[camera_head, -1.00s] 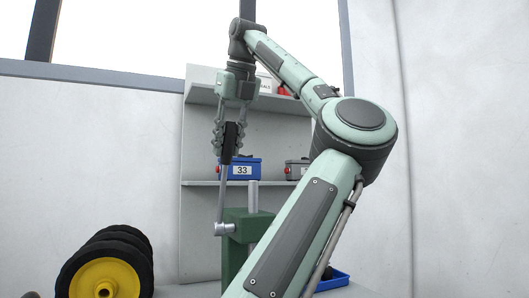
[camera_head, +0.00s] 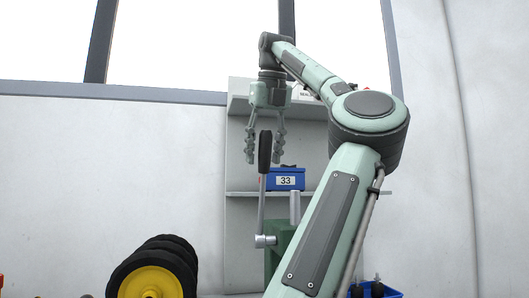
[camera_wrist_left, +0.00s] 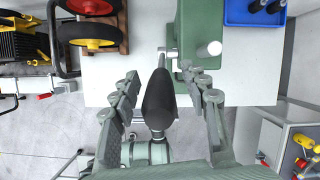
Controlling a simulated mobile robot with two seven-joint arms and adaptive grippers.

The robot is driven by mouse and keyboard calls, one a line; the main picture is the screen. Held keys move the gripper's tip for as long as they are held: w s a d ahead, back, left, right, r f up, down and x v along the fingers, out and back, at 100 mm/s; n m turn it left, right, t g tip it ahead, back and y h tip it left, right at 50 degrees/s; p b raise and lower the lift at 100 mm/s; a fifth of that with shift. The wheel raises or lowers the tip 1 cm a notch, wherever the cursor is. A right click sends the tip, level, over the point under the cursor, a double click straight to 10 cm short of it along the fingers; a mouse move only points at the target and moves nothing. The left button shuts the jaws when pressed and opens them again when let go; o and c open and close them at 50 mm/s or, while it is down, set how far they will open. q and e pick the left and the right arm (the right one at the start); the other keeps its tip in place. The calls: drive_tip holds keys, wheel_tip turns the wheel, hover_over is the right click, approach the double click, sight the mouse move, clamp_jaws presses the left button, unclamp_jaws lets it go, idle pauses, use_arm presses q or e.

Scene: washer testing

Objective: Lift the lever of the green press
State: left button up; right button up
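The green press (camera_head: 281,243) stands on the table, partly hidden behind my arm in the head view. It also shows at the top of the wrist view (camera_wrist_left: 201,30). Its lever is a grey rod (camera_head: 261,209) rising nearly upright from a pivot at the press's left side, with a black handle (camera_head: 265,152) on top. My left gripper (camera_head: 267,158) points down, fingers spread, with the handle in front of or between them. In the left wrist view the black handle (camera_wrist_left: 158,98) lies between the open fingers (camera_wrist_left: 165,90), with gaps on both sides. My right gripper is not in view.
Black wheels with a yellow hub (camera_head: 152,280) stand left of the press. A blue bin labelled 33 (camera_head: 286,181) sits on the shelf behind. A blue tray (camera_wrist_left: 236,13) with dark items lies right of the press. My arm fills the head view's right-centre.

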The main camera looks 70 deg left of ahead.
sight(268, 131)
use_arm(q)
drive_tip(key=shift+v, duration=2.7)
drive_tip(key=shift+s+d, duration=0.1)
drive_tip(key=shift+d, duration=0.05)
drive_tip(key=shift+r, duration=0.35)
drive_tip(key=shift+d+r, duration=0.3)
drive_tip(key=shift+r, duration=0.3)
drive_tip(key=shift+a, duration=0.1)
